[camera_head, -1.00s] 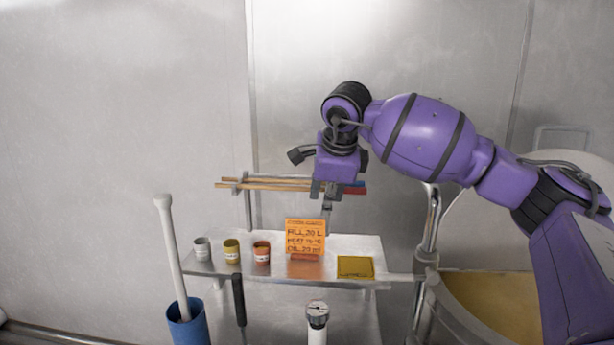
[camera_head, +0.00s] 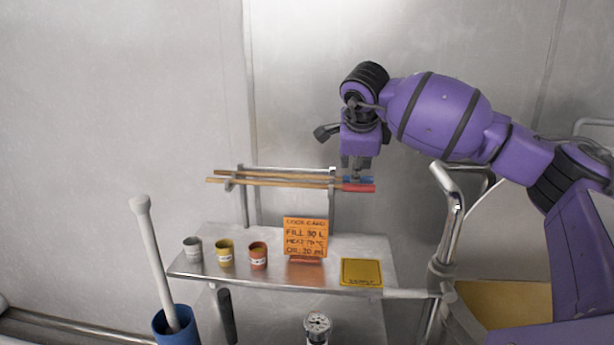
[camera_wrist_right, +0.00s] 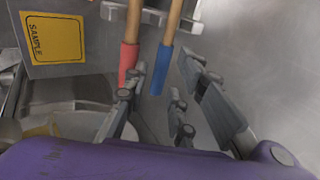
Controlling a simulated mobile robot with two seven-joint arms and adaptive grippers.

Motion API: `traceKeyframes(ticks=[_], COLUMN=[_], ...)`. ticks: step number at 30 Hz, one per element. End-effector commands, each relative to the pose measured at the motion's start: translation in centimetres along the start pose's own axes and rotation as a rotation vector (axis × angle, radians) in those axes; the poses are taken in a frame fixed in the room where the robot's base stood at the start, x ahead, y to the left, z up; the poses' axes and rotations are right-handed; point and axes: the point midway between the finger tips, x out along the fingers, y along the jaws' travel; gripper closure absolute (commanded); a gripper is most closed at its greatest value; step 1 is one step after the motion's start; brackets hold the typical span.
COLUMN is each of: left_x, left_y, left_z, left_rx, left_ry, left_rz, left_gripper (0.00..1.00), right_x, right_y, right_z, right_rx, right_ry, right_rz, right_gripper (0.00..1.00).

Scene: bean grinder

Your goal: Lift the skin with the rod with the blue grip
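Two wooden rods lie side by side on a wall rack. One has a blue grip (camera_head: 367,180) and the other, nearer the head camera, a red grip (camera_head: 359,188). My right gripper (camera_head: 357,173) is at the grip ends. In the right wrist view, my right gripper (camera_wrist_right: 164,72) is open, with the blue grip (camera_wrist_right: 163,70) between its fingers and the red grip (camera_wrist_right: 128,62) beside the left finger. Contact cannot be told. A vat with yellowish contents (camera_head: 498,302) is at the right; a skin cannot be made out. My left gripper is out of view.
Below the rack, a metal shelf (camera_head: 225,270) holds several small cups, an orange card (camera_head: 305,237) and a yellow sample card (camera_head: 361,272). A blue container (camera_head: 170,330) with a white rod stands at lower left. A curved metal pipe (camera_head: 447,215) rises beside the vat.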

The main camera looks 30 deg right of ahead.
Motion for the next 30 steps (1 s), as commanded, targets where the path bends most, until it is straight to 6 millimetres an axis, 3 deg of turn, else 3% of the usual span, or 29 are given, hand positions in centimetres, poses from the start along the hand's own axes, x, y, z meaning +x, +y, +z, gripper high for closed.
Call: traceKeyframes(ticks=[1,6,14,20,30], left_x=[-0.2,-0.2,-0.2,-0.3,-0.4], left_y=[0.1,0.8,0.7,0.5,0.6], left_z=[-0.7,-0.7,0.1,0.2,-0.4], left_rx=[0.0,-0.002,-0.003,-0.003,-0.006], left_ry=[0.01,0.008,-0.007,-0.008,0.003], left_rz=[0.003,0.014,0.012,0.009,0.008], left_gripper=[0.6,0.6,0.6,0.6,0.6], right_x=[0.4,2.5,2.9,2.9,2.8], right_y=[-0.2,-0.2,-0.1,-0.1,-0.2], right_z=[-0.3,-0.2,-0.2,-0.2,-0.2], right_rx=[0.003,0.001,0.0,0.0,0.001], right_ry=[0.0,-0.002,-0.001,-0.001,-0.002], right_rz=[-0.002,-0.002,-0.002,-0.002,-0.003], right_gripper=[0.76,0.76,0.76,1.0,1.0])
